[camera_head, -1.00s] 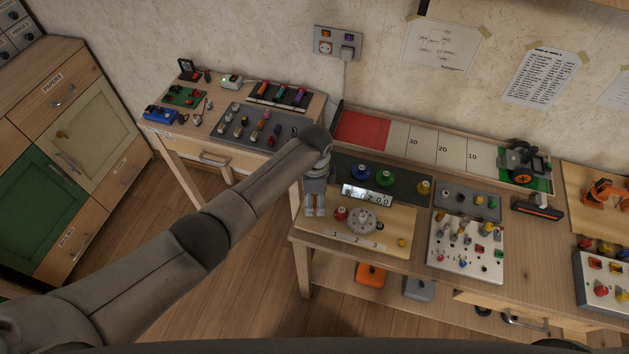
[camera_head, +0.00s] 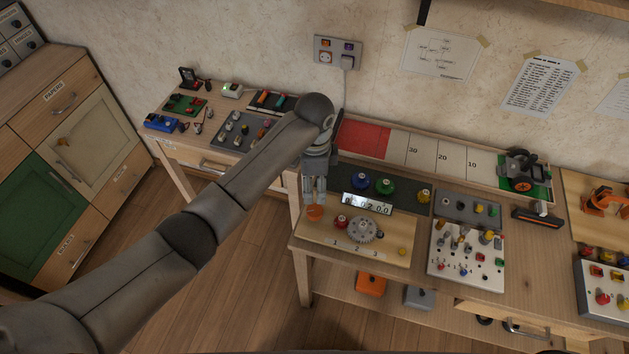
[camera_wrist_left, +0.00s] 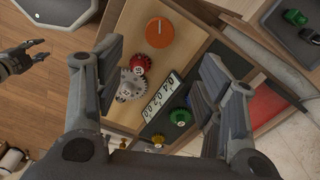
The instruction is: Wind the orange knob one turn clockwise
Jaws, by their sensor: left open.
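A switch panel (camera_head: 468,250) is further right. The board's front left is clear.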

